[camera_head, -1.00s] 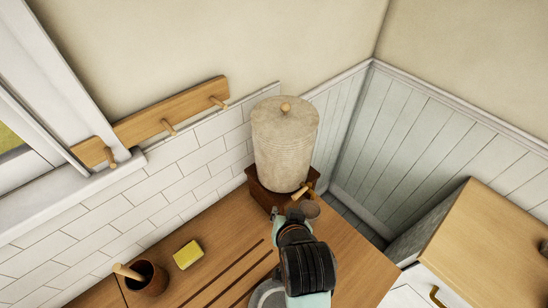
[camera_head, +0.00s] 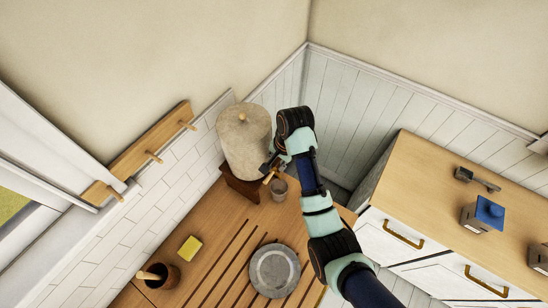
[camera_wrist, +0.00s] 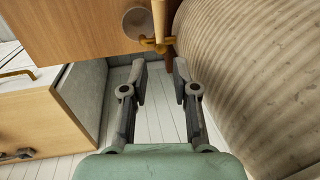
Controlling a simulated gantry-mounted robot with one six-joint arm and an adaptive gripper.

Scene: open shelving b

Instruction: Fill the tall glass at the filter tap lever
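The filter is a tall ribbed, stone-coloured cylinder (camera_head: 245,140) on a dark wooden stand (camera_head: 240,189). It fills the right side of the wrist view (camera_wrist: 255,75). Its tap lever (camera_head: 270,176), a small tan handle, sticks out low at the front; it shows in the wrist view (camera_wrist: 158,43) just beyond my fingertips. The grey tall glass (camera_head: 279,188) stands at the tap; in the wrist view it is a round shape (camera_wrist: 137,23) left of the lever. My gripper (camera_wrist: 161,72) is open and empty beside the filter, apart from the glass. In the head view my wrist partly hides its fingers.
A grey plate (camera_head: 274,270) lies on the grooved wooden counter. A yellow sponge (camera_head: 188,249) and a brown pot (camera_head: 157,274) stand at the left. A peg rail (camera_head: 150,157) is on the wall. A wooden-topped cabinet (camera_head: 440,190) is at the right, with a blue-topped box (camera_head: 490,212).

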